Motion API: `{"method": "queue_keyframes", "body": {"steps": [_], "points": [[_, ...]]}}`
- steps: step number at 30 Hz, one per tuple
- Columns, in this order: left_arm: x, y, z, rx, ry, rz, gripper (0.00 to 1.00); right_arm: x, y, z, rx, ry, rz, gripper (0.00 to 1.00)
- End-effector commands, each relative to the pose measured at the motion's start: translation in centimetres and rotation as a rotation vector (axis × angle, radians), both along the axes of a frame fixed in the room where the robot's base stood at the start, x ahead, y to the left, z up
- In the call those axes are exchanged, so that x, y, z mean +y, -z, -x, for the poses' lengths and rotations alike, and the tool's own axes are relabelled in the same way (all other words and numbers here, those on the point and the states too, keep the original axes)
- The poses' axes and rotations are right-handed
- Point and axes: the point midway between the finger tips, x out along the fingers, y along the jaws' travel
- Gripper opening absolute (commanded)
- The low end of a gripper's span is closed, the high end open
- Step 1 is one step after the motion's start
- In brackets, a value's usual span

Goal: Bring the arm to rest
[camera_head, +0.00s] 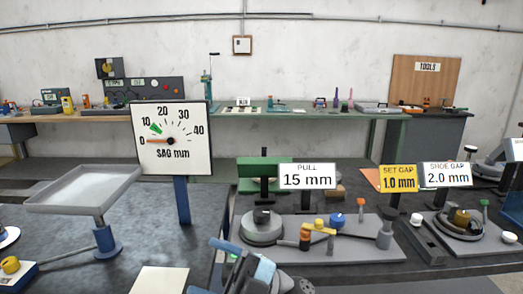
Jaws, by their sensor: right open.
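My right gripper (243,264) shows at the bottom centre, in front of the bench edge, with its jaws open and nothing seen between them. The rest of that arm is cut off by the lower frame edge. My left gripper is not in the picture. A square white dial marked SAG mm (172,155) stands on a blue post at the left. Its orange pointer lies at 0, and a green mark sits near 10. A grey tray (84,188) on a blue stand (106,240) is left of the dial.
Right of the gripper, a grey plate (345,250) carries a round grey part, a yellow lever and posts. Signs read PULL 15 mm (307,176), SET GAP 1.0 mm (398,179) and SHOE GAP 2.0 mm (446,174). The dark bench around the tray stand is mostly clear.

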Motion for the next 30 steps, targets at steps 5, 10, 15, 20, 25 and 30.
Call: {"method": "queue_keyframes", "body": {"steps": [5, 10, 15, 20, 25, 30], "points": [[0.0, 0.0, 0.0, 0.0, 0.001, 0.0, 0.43, -5.2, 4.3, -1.9, 0.327, 0.287, -0.157, 0.76], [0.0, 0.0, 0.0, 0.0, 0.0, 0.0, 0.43, -11.1, 11.1, -2.4, 0.65, 0.564, -0.191, 0.76], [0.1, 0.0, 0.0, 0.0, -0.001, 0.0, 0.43, -16.9, 19.4, 0.2, 0.978, 0.8, -0.127, 0.76], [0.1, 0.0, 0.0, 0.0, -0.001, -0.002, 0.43, -20.8, 25.5, 4.1, 1.213, 0.937, -0.028, 0.76], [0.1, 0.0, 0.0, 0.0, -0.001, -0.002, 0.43, -23.7, 29.9, 8.6, 1.403, 1.017, 0.081, 0.76], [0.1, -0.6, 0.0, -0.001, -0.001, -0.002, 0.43, -25.8, 32.6, 13.1, 1.555, 1.064, 0.188, 0.76]]}}
